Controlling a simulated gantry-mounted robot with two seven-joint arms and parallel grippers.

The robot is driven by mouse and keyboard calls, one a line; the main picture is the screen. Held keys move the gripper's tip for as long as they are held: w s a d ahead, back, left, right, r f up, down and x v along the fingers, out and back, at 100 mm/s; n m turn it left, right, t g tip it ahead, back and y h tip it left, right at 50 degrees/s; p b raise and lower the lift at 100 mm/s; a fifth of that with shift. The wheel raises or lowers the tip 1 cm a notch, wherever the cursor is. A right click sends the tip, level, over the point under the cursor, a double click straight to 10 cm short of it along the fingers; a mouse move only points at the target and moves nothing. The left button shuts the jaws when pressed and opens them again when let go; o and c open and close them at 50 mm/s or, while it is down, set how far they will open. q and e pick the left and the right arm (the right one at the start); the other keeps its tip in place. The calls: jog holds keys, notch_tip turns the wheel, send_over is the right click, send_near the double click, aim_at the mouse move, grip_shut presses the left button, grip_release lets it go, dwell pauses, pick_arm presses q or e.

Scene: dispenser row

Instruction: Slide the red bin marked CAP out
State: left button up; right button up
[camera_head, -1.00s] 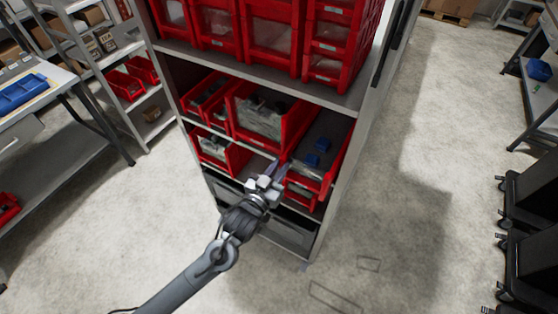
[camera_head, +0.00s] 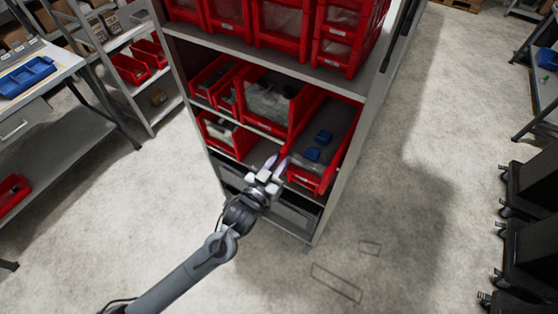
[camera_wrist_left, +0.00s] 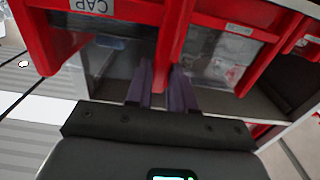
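The red bin marked CAP (camera_head: 318,186) is at the right of the cabinet's lower level, with blue pieces inside. It juts past the bin beside it. In the left wrist view the CAP bin (camera_wrist_left: 130,10) is at the upper left with its white label showing. My left gripper (camera_head: 276,163) is at the bin's left front corner. In the left wrist view its two dark fingers (camera_wrist_left: 164,88) stand either side of a red wall of this bin and look closed on it. My right gripper is in neither view.
A larger red bin (camera_head: 270,124) is beside it, and a smaller one (camera_head: 222,133) sits further left. Red bins with clear fronts (camera_head: 281,42) fill the shelf above. The cabinet's right side panel (camera_head: 345,165) is close by. Open floor (camera_head: 400,230) lies in front and right.

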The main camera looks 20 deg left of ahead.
pick_arm(q)
jog(key=o, duration=0.4)
jog(key=shift+o, duration=0.2)
jog(key=shift+s, duration=0.15)
jog(key=s+a+b, duration=0.1)
jog(key=s, duration=0.9)
jog(key=shift+s+a, duration=0.25)
